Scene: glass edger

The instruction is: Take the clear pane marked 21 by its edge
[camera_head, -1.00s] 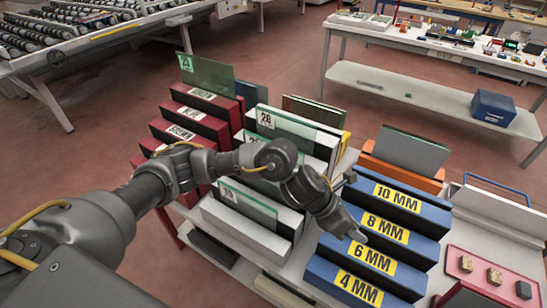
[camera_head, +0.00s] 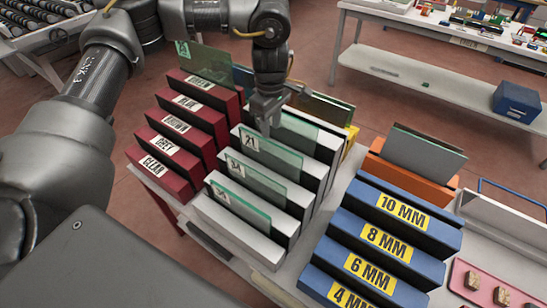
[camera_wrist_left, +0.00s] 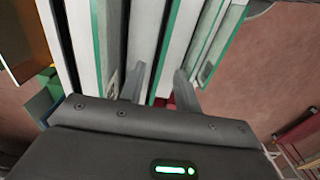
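The clear pane marked 21 (camera_head: 280,158) stands upright in a slot of the white stepped rack (camera_head: 235,232), its green top edge showing. My left gripper (camera_head: 266,127) points down from above at that pane's top edge, just right of its label. In the left wrist view the two fingers (camera_wrist_left: 160,76) are apart, with a green-edged pane (camera_wrist_left: 169,48) running between them. I cannot tell whether they touch it. Other clear panes stand in front of pane 21 (camera_head: 262,181) and behind it (camera_head: 300,127). My right gripper is out of view.
Red racks with colour labels (camera_head: 172,150) stand left, and blue racks marked in MM (camera_head: 405,235) stand right. A tinted pane (camera_head: 208,62) is upright in the back red rack. A grey pane (camera_head: 425,150) stands in an orange rack. Neighbouring panes are close to the gripper.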

